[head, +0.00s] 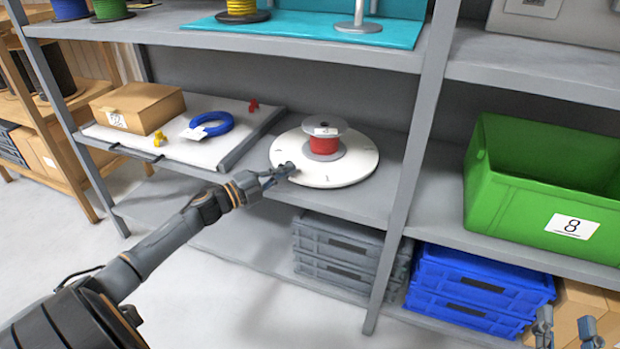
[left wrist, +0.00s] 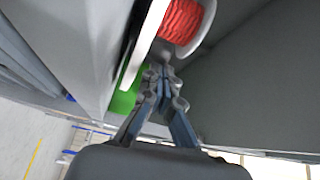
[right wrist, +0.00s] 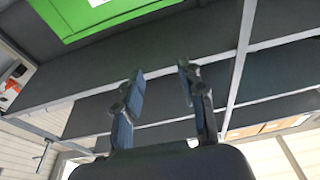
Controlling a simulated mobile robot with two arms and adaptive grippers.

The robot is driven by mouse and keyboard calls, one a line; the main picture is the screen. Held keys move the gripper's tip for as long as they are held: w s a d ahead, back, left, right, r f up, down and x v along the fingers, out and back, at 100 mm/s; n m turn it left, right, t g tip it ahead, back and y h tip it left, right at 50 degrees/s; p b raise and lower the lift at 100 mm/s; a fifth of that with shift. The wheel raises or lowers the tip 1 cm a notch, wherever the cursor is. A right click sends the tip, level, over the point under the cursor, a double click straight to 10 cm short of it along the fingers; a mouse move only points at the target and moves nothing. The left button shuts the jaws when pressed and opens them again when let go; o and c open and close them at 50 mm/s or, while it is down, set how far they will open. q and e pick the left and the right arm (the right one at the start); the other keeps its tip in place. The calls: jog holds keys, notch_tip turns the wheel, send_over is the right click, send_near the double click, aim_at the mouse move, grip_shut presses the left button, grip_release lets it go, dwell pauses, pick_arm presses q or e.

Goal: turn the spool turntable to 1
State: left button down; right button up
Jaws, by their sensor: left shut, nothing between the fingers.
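The white round spool turntable (head: 350,172) sits on the middle shelf with a red spool (head: 324,145) standing on it. The spool has grey flanges and a small label on top. A numeral that looks like 1 faces the front of the disc; other marks on the rim are too small to read. My left gripper (head: 289,168) is shut and empty at the disc's front-left rim. In the left wrist view, its fingertips (left wrist: 165,76) are close by the disc's edge (left wrist: 146,45); contact is unclear. My right gripper (head: 567,330) is open and empty, far to the lower right.
A shelf upright (head: 408,160) stands to the right, then a green bin (head: 500,205) labelled 8. Grey and blue crates (head: 480,290) sit below.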

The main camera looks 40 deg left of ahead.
aim_at(276, 165)
pick_arm(q)
jog(key=shift+w+a, duration=0.15)
jog(key=shift+a, duration=1.05)
jog(key=shift+w+a, duration=0.15)
jog(key=shift+a, duration=0.4)
pick_arm(e)
jog(key=shift+s+a+r+t+y, duration=0.15)
jog(key=shift+r+t, duration=0.15)
jog(key=shift+r, duration=0.25)
jog(key=shift+s+d+r+t+y, duration=0.15)
jog(key=shift+r+t, duration=0.15)
jog(key=shift+r, duration=0.25)
jog(key=shift+w+a, duration=0.1)
jog(key=shift+f, duration=0.2)
